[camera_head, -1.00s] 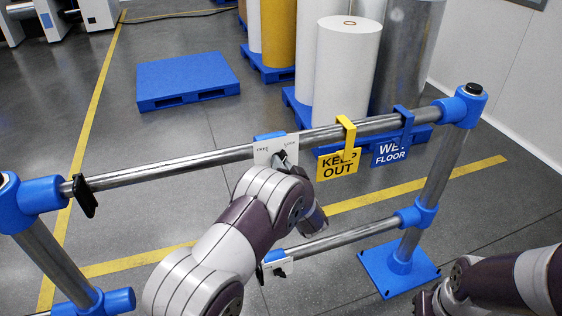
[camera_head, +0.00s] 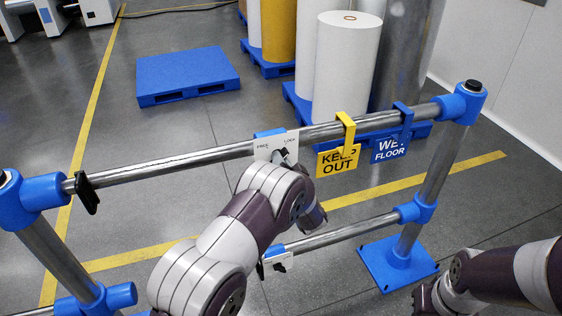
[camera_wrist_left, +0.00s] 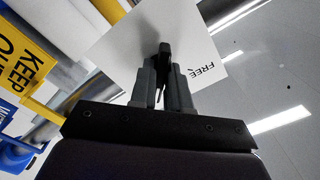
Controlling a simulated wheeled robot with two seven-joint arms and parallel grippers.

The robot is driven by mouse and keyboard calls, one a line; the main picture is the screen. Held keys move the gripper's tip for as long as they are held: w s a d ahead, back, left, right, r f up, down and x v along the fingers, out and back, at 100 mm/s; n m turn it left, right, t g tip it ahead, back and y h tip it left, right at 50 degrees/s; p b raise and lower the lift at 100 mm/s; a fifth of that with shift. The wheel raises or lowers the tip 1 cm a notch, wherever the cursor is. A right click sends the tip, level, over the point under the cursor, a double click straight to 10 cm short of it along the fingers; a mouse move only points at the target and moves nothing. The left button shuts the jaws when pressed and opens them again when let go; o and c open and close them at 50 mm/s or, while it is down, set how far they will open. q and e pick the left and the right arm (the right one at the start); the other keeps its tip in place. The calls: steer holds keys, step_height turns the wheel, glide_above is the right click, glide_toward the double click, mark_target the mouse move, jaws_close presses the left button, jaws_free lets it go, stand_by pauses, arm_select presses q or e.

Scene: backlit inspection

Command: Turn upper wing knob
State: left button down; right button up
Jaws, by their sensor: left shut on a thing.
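The upper wing knob (camera_wrist_left: 164,48) is black and sits on a white plate (camera_head: 264,147) lettered FREE and LOCK, on the upper steel rail. In the left wrist view the knob stands between the grey fingers of my left gripper (camera_wrist_left: 164,72), which is shut on it. The FREE mark shows to the right of the fingers there. In the head view my left forearm and wrist hide most of the gripper and the knob's lower part. My right gripper (camera_head: 428,300) is low at the right, far from the knob; its fingers are too unclear to read.
A yellow KEEP OUT sign (camera_head: 338,161) and a blue WET FLOOR sign (camera_head: 389,150) hang right of the plate. A lower rail carries another white plate (camera_head: 272,262) with a dark knob. A black handle (camera_head: 87,192) is at the rail's left.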

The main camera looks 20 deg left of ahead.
arm_select(q)
steer(key=c, duration=1.2)
jaws_free()
steer(key=shift+f, duration=0.1)
steer(key=b+v, duration=0.3)
steer(key=v, duration=0.9)
steer(key=shift+s+d, duration=0.2)
steer(key=shift+s, duration=0.1)
